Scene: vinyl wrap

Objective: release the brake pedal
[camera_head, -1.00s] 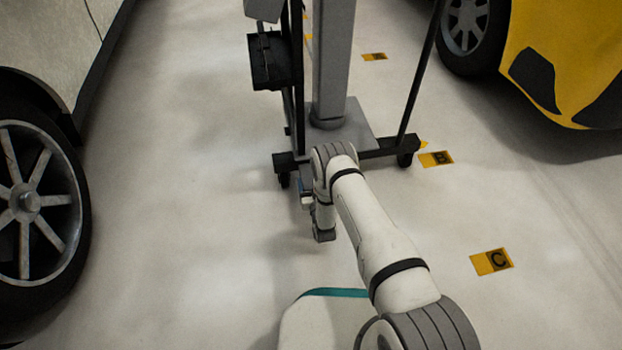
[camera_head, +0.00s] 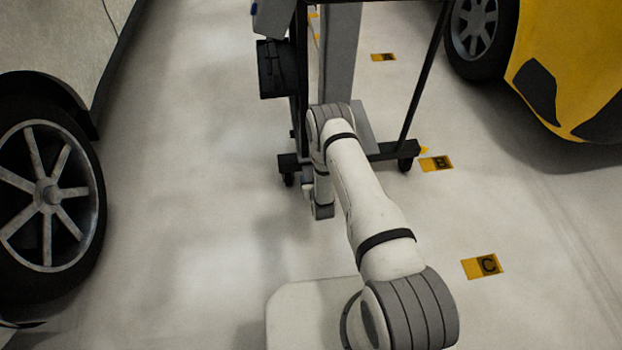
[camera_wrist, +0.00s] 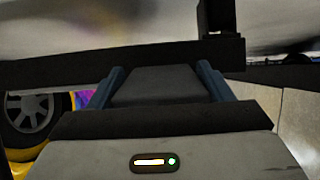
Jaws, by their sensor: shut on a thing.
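The wheeled stand (camera_head: 342,55) has a grey column and a black base frame with casters. I cannot make out its brake pedal for certain. In the head view my gripper (camera_head: 307,188) is low at the stand's near left side, beside the front-left caster (camera_head: 288,178); the wrist mostly hides it. In the wrist view my gripper (camera_wrist: 158,80) has its two blue fingers apart, one on each side of a dark grey block (camera_wrist: 155,86), and is shut on it. I cannot tell whether this block is the pedal. A black bar (camera_wrist: 60,68) crosses just beyond the fingertips.
A car with a large wheel (camera_head: 48,195) stands at the left. A yellow car (camera_head: 560,60) stands at the right. Floor markers B (camera_head: 436,163) and C (camera_head: 482,266) lie right of my arm. The floor left of the stand is clear.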

